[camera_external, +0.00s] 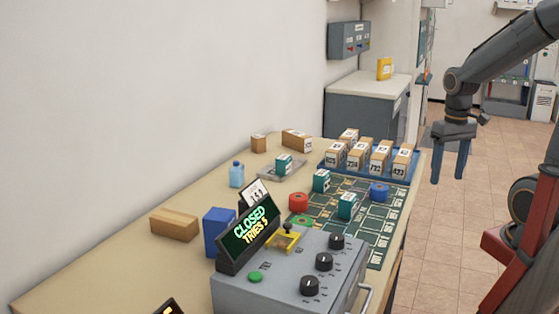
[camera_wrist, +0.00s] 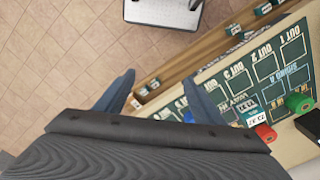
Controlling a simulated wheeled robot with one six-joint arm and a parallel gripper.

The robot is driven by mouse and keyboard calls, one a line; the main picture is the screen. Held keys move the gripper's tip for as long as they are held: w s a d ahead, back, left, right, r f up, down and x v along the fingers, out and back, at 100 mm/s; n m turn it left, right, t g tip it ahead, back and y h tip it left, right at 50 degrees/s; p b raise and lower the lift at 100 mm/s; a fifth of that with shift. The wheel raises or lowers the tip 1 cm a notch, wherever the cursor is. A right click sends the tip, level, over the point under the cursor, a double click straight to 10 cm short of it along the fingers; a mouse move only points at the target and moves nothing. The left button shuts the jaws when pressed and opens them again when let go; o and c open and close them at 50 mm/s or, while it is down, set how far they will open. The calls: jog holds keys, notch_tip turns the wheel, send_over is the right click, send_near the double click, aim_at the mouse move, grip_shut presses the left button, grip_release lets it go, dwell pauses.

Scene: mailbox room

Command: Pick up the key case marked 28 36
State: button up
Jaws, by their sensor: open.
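Small teal cases with white labels stand on the table: one on a grey tray (camera_external: 284,163), one at the back of the green board (camera_external: 321,180) and one nearer the front (camera_external: 347,204). Their labels are too small to read in the external view. In the wrist view a teal case with a white label (camera_wrist: 254,117) stands beside a red round piece; I cannot make out 28 36 on it. More small dark items with white labels (camera_wrist: 155,84) sit along a wooden ledge below the table edge. My gripper (camera_external: 449,178) is open and empty, off the table's right side.
A blue tray (camera_external: 366,172) holds several labelled cardboard boxes. Red (camera_external: 299,202), blue (camera_external: 379,193) and green (camera_external: 302,221) round pieces lie around the board. A grey control box (camera_external: 290,278) with knobs stands in front, its sign reading CLOSED.

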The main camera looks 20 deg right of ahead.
notch_tip(320, 180, up, 4)
jog(key=n+t+y+p, duration=0.3)
jog(key=n+p, duration=0.5)
send_near(324, 173)
jog(key=x, duration=0.4)
jog(key=shift+s+a+f, duration=0.15)
jog(key=shift+a, duration=0.05)
jog(key=shift+t, duration=0.3)
jog(key=shift+p+x, duration=1.1)
jog(key=shift+x, duration=2.65)
jog(key=shift+d, duration=0.15)
jog(key=shift+c, duration=0.3)
jog(key=c, duration=1.2)
